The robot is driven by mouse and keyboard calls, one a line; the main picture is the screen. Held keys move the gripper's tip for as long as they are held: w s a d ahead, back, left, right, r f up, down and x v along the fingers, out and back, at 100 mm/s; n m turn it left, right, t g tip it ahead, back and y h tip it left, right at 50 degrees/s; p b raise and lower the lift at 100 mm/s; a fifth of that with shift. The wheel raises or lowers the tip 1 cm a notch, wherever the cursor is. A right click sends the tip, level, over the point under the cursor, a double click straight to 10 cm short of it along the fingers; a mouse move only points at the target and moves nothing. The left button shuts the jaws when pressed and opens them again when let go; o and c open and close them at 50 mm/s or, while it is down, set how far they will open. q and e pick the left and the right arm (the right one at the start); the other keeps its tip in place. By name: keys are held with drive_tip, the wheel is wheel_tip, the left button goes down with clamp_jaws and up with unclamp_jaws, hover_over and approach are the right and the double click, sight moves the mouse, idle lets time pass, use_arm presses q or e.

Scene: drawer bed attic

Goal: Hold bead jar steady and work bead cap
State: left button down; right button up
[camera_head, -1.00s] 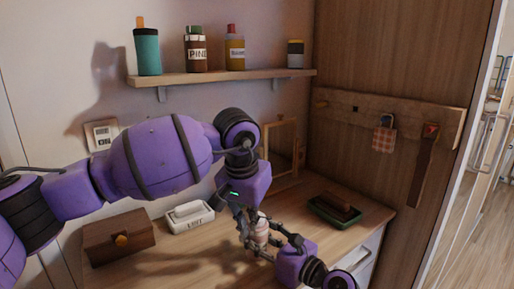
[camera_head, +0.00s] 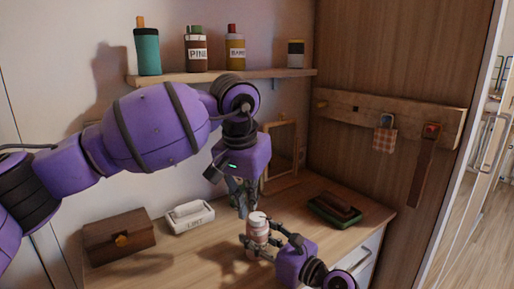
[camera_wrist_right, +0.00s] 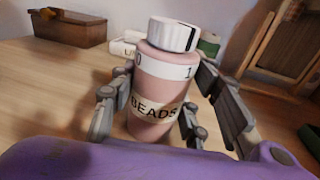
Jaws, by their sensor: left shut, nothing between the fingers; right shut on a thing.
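The bead jar (camera_head: 257,235) is pink and stands on the wooden counter, with its BEADS label facing the right wrist view (camera_wrist_right: 155,110). The white bead cap (camera_head: 257,217) sits on top of the jar; in the right wrist view the cap (camera_wrist_right: 174,34) shows a dark stripe. My right gripper (camera_head: 258,247) is shut around the jar's body, one finger on each side. My left gripper (camera_head: 243,212) points down just above and beside the cap, shut and empty. Whether its fingertips touch the cap I cannot tell.
A wooden box (camera_head: 120,240) and a white labelled dish (camera_head: 189,217) stand to the left. A green tray (camera_head: 336,210) with a brown block lies at right. A wooden frame (camera_head: 282,157) leans behind. A shelf (camera_head: 220,76) with bottles hangs above.

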drive_tip(key=shift+f, duration=0.1)
drive_tip(key=o, duration=1.3)
